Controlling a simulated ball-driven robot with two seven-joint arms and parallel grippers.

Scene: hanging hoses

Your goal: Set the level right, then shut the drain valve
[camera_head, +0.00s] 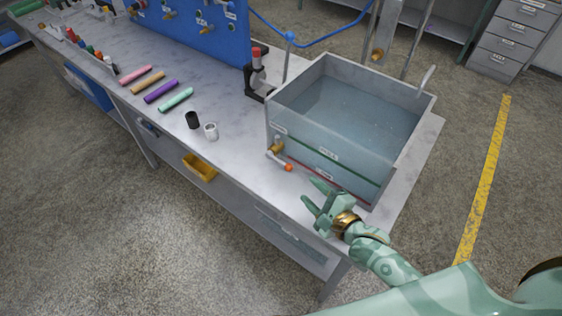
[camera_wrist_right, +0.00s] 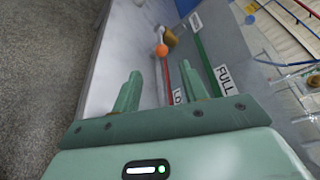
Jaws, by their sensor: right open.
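A clear-fronted tank (camera_head: 400,140) of water stands on the workbench's right end. Its front has a green line with a FULL label (camera_wrist_right: 223,75) and a lower red line with a LOW label (camera_wrist_right: 179,97). The water surface (camera_head: 345,108) seems above the green line, but I cannot tell exactly. The brass drain valve (camera_head: 277,146) is low on the front's left; its orange-tipped lever (camera_head: 288,167) slants down and right. The valve also shows in the wrist view (camera_wrist_right: 170,38). My right gripper (camera_head: 308,189) is open and empty, just right of and nearer than the lever, apart from it.
A brass tap (camera_head: 377,54) is on a pipe behind the tank. A black-and-red clamp (camera_head: 257,75) stands left of the tank. A black cup (camera_head: 192,120), a white cup (camera_head: 211,131) and coloured rolls (camera_head: 176,99) lie farther left. The workbench (camera_head: 235,155) before the cups is clear.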

